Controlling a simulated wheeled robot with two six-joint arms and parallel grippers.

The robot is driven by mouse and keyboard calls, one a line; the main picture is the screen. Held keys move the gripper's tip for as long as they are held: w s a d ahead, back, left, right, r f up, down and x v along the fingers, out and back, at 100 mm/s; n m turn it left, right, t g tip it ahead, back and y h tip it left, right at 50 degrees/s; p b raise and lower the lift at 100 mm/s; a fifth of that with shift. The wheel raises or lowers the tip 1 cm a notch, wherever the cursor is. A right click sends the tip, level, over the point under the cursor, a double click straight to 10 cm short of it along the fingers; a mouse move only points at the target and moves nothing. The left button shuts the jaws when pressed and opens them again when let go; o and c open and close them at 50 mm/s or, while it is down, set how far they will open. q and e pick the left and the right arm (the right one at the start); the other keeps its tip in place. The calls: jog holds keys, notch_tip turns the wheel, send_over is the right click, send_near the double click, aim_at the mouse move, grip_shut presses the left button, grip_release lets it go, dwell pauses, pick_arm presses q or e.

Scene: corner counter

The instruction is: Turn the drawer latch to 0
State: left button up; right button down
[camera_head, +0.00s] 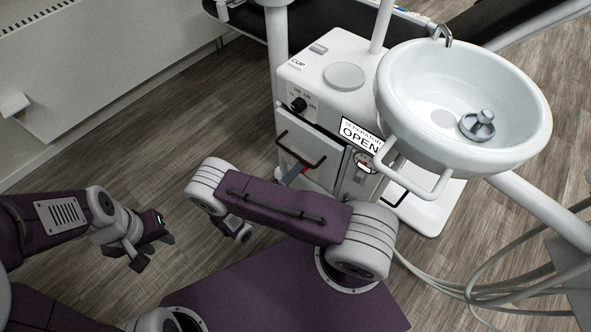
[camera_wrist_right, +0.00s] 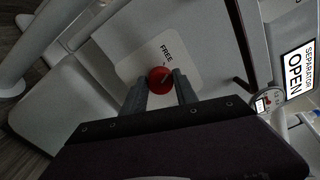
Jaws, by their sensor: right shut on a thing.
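The drawer latch is a red round knob (camera_wrist_right: 160,77) with a small pale pointer, on a white plate (camera_wrist_right: 136,64) marked FREE, in the right wrist view. My right gripper (camera_wrist_right: 160,86) is shut on this knob, one grey finger on each side. Any other mark on the plate is not visible. In the head view a bit of the red knob (camera_head: 305,170) shows beside the gripper, low on the white cabinet front (camera_head: 321,178); my right arm hides part of this area. My left gripper (camera_head: 155,252) is open and empty above the floor at the left.
A black dial (camera_head: 298,104) sits higher up. A SEPARATOR OPEN sign (camera_head: 361,136) and a gauge (camera_head: 366,163) are to the right. A white basin (camera_head: 420,88) overhangs the right side, with hoses (camera_head: 470,283) below.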

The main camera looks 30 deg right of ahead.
jog(key=shift+n, duration=1.8)
jog(key=shift+f, duration=0.1)
jog(key=c, duration=1)
grip_release()
jog(key=shift+o, duration=0.2)
jog(key=shift+a, duration=0.15)
jog(key=p+v, duration=0.1)
jog(key=v, duration=0.7)
jog(key=shift+a, duration=0.35)
jog(key=shift+s, duration=0.15)
